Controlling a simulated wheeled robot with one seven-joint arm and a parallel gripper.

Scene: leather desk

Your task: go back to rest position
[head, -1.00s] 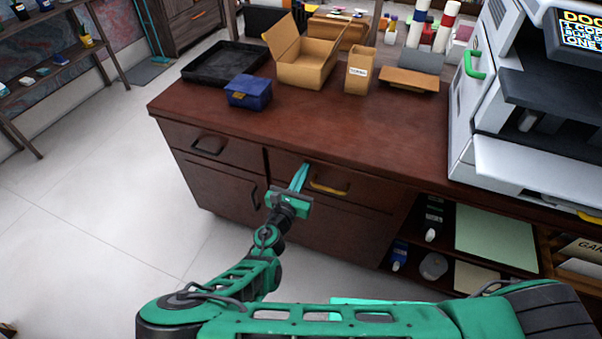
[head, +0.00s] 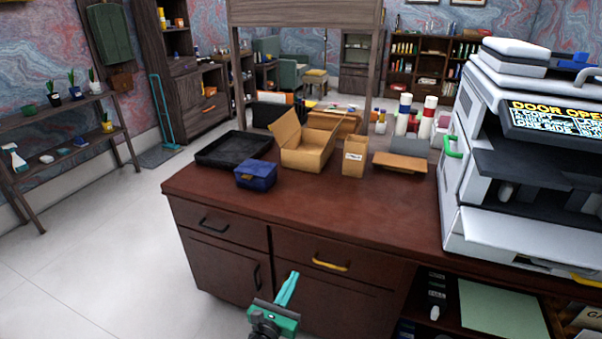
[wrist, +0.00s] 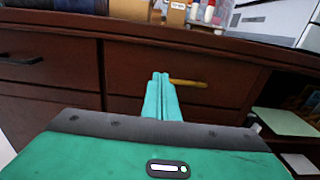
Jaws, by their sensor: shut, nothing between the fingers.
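My gripper (head: 287,290) is green, with its two fingers together and nothing between them. In the head view it is low in the picture, in front of the desk's lower door and below the drawer with the yellow handle (head: 330,264). In the wrist view the closed fingers (wrist: 162,98) point toward the desk front, just left of the yellow handle as pictured. The fingers look apart from the desk. The drawers of the brown desk (head: 300,214) look shut. Most of my arm is out of the head view.
On the desk stand a black tray (head: 215,151), a blue box (head: 256,175), an open cardboard box (head: 305,158) and a small carton (head: 354,163). A large printer (head: 452,195) stands at the right. Open shelves (head: 455,325) are below it. The floor (head: 100,270) at left is clear.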

